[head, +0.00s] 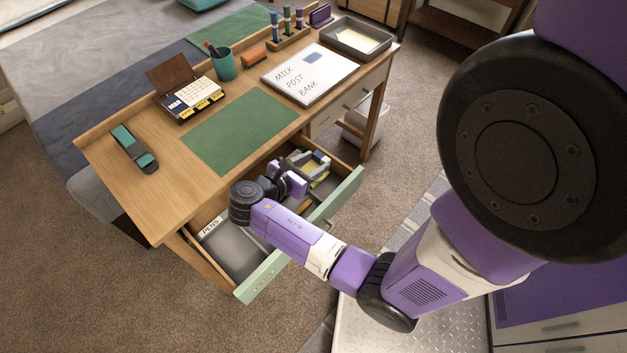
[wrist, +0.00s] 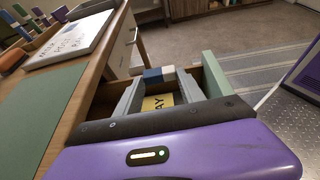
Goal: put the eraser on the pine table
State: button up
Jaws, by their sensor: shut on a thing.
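My gripper (head: 316,160) is over the open desk drawer, with its fingers shut on a blue and white block that looks like the eraser (wrist: 158,75). In the wrist view the eraser sits between the two grey fingertips (wrist: 160,78). In the head view the eraser (head: 319,156) is small and partly hidden by the fingers. The light wooden desk, which looks like the pine table (head: 135,185), stands behind and left of my gripper. Its top is above the drawer.
The pulled-out drawer (head: 262,283) has a green front and a compartment labelled PENS; a yellow note (wrist: 158,103) lies inside. A green blotter (head: 238,131), whiteboard (head: 310,74), calendar (head: 192,98), pen cup (head: 224,66) and stapler (head: 134,149) occupy the desktop. Bare wood shows at its left.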

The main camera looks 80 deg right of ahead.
notch_tip(320, 180, down, 7)
jog(key=shift+r+b, duration=0.1)
jog(key=shift+b, duration=0.65)
jog(key=shift+p, duration=0.4)
jog(key=shift+f, duration=0.55)
jog(key=shift+f, duration=0.15)
jog(key=o, duration=1.3)
jog(key=shift+f+b, duration=0.2)
jog(key=shift+b, duration=0.55)
